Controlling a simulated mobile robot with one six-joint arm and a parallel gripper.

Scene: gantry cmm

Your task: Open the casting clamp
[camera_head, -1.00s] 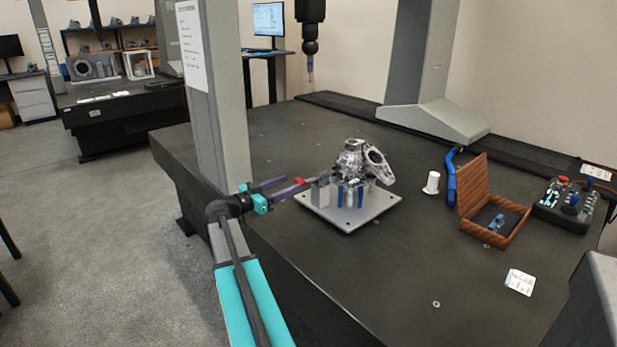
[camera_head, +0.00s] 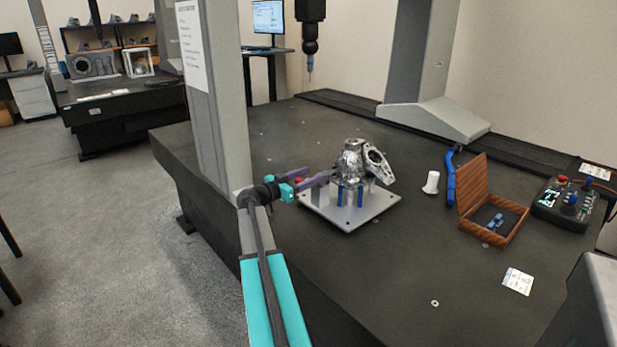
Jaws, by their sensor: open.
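The silvery metal casting (camera_head: 352,163) stands on blue posts above a light grey fixture plate (camera_head: 344,217) on the dark table. The clamp is at the casting's left side; its red handle tip (camera_head: 299,181) shows between my gripper's fingers, and most of the clamp is hidden. My gripper (camera_head: 319,175) has purple fingers and teal mounts and reaches in from the left. Its fingers are spread, one behind and one in front of the red tip. I cannot tell whether either finger touches it. The nearer finger ends close to the casting.
A grey column (camera_head: 218,110) rises just left of my gripper. A blue-tipped probe (camera_head: 310,63) hangs at the back. A white cylinder (camera_head: 431,183), an open wooden box (camera_head: 474,190) and a control box (camera_head: 566,203) stand at right. The front of the table is mostly clear.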

